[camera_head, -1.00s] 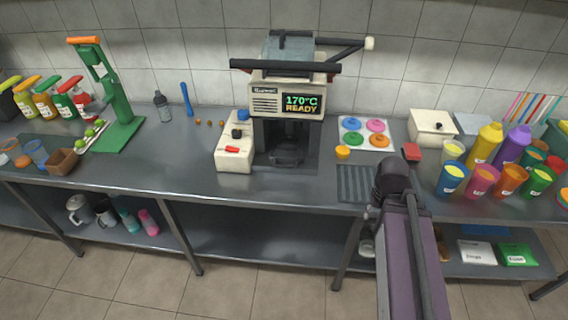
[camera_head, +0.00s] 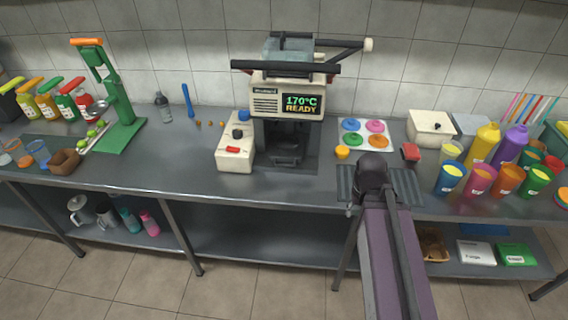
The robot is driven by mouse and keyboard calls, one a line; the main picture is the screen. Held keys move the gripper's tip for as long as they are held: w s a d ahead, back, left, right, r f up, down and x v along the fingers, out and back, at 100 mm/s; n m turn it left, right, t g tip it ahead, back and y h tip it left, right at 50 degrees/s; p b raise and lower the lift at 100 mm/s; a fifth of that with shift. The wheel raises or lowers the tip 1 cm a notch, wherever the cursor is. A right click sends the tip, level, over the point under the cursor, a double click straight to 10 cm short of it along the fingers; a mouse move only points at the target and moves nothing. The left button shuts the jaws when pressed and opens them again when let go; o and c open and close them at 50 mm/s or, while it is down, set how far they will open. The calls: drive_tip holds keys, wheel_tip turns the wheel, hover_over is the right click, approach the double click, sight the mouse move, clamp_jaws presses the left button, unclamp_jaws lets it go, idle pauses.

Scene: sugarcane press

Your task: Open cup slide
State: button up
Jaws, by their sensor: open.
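The cup sealing machine (camera_head: 266,104) stands at the back middle of the counter, with a display reading 170°C READY. A dark cup holder (camera_head: 286,154), which looks like the cup slide, sits low in the machine's front opening and appears pushed in. Its details are too dark to make out. My arm (camera_head: 385,250) rises from the bottom edge, right of the machine, and its dark joint (camera_head: 372,172) is in front of the counter's right half. My gripper cannot be made out in this view. No part of my arm is seen touching the machine.
A white control box (camera_head: 235,152) stands left of the opening. A ribbed drip mat (camera_head: 345,182) lies behind my arm. Colored lids (camera_head: 351,139) lie right of the machine, and several filled cups (camera_head: 451,178) stand farther right. The counter before the machine is clear.

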wheel_tip(320, 180, up, 7)
drive_tip(key=n+t+p, duration=0.2)
drive_tip(key=n+p, duration=0.5)
drive_tip(key=n, duration=1.1)
hover_over(285, 165)
drive_tip(key=s, duration=0.2)
drive_tip(key=shift+s+f, duration=0.15)
drive_tip(key=shift+s, duration=0.05)
drive_tip(key=shift+f+b, duration=0.15)
drive_tip(key=shift+b, duration=0.3)
drive_tip(key=f+b, duration=0.4)
drive_tip(key=w+f+b, duration=0.1)
drive_tip(key=f+b, duration=0.3)
drive_tip(key=w+f+b, duration=0.1)
drive_tip(key=f+b, duration=0.4)
drive_tip(key=shift+w+f, duration=0.1)
drive_tip(key=shift+w, duration=0.1)
clamp_jaws()
